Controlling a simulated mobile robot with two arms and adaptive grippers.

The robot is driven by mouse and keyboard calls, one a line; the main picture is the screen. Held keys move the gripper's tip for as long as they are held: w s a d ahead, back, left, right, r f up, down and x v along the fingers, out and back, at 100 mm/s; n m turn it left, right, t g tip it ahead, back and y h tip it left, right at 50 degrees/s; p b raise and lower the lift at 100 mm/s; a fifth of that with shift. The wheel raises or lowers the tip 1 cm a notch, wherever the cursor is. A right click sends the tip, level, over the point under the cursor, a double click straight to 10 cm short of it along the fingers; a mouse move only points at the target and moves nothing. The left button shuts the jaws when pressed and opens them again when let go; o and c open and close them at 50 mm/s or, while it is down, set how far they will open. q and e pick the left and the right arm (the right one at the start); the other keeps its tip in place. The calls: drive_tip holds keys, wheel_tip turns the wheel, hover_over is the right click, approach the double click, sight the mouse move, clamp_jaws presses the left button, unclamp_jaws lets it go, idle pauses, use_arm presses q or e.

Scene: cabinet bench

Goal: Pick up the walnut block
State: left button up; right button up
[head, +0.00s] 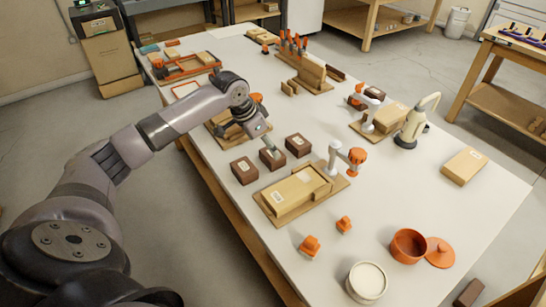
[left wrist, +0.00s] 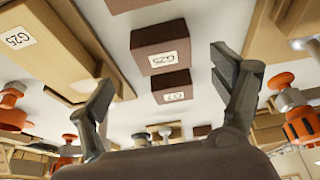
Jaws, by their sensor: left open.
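Three dark brown, walnut-coloured blocks stand in a slanting row on the white bench in the head view: a left block (head: 244,170), a middle block (head: 272,160) and a right block (head: 298,146). The pictures do not single out one of them. In the left wrist view the open fingers (left wrist: 162,74) spread on either side of a brown block labelled G25 (left wrist: 160,50) and another labelled block (left wrist: 172,87), without gripping either. My right gripper is out of view.
A pale wooden block in a tray (head: 275,211) lies in front of the row. An orange-and-white clamp (head: 355,160) stands to the right. Orange pieces (head: 310,245), an orange pot (head: 408,246) and a white-topped tub (head: 367,282) stand nearer. The bench's right side has free room.

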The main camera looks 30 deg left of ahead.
sight(272, 157)
use_arm(q)
drive_tip(key=shift+x, duration=1.05)
drive_tip(key=x, duration=0.4)
drive_tip(key=shift+w+a+f, duration=0.1)
drive_tip(key=shift+w, duration=0.25)
drive_tip(key=shift+w+f, duration=0.1)
drive_tip(key=shift+f, duration=0.15)
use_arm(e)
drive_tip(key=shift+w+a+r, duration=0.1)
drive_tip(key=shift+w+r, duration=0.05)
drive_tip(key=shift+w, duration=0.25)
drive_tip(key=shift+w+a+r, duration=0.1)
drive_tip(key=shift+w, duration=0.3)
use_arm(q)
drive_tip(key=c, duration=1.3)
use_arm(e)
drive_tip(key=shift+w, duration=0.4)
